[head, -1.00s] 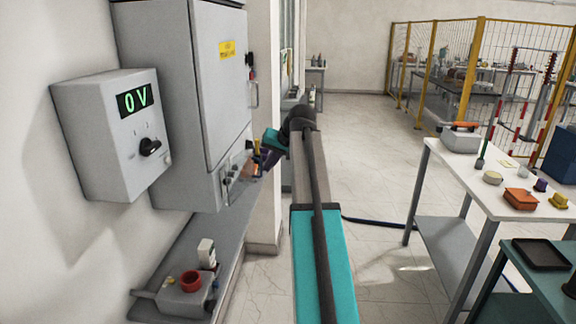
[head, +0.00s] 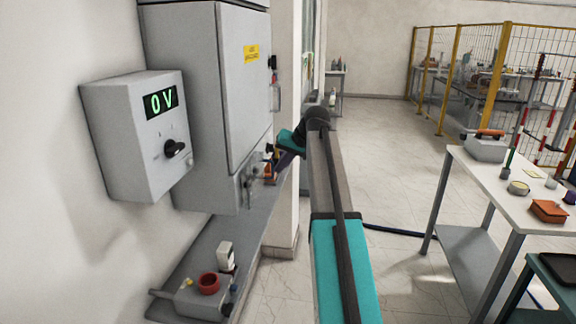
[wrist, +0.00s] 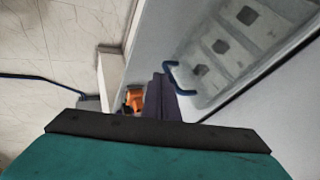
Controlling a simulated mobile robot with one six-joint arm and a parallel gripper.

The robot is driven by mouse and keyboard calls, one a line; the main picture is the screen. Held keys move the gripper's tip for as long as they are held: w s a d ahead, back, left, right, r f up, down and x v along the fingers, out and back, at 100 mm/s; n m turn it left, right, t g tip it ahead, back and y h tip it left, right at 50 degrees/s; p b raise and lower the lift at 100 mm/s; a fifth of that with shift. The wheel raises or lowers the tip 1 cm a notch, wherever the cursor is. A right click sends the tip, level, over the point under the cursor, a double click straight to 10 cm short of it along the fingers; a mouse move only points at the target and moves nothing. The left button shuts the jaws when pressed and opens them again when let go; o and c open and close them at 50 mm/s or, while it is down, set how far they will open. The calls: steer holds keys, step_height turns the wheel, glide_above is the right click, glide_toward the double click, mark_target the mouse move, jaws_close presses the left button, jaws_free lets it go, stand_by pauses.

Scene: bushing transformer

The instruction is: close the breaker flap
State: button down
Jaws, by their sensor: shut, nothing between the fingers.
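The breaker flap (wrist: 232,45) appears in the wrist view as a hazy pane in a grey frame. Several dark square shapes show through it, and a blue handle (wrist: 172,76) is at its left edge. I cannot tell how far the flap stands open. In the wrist view my gripper (wrist: 160,88) is shut and empty, its dark purple fingers beside the handle; contact is unclear. The flap is too small there to make out clearly.
A box reading 0 V (head: 140,140) hangs left of the cabinet. A grey shelf (head: 250,225) below bears a device with a red ring (head: 208,284). An orange object (wrist: 134,98) lies beyond my fingers.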

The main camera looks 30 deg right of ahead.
steer(key=shift+a, duration=0.1)
steer(key=s+d+r+b, duration=0.1)
steer(key=s+d+r, duration=0.4)
steer(key=s+r, duration=0.2)
steer(key=shift+s+d+r+b, duration=0.25)
steer(key=shift+d+r+b, duration=0.1)
steer(key=shift+r, duration=0.15)
stand_by(0.4)
stand_by(0.5)
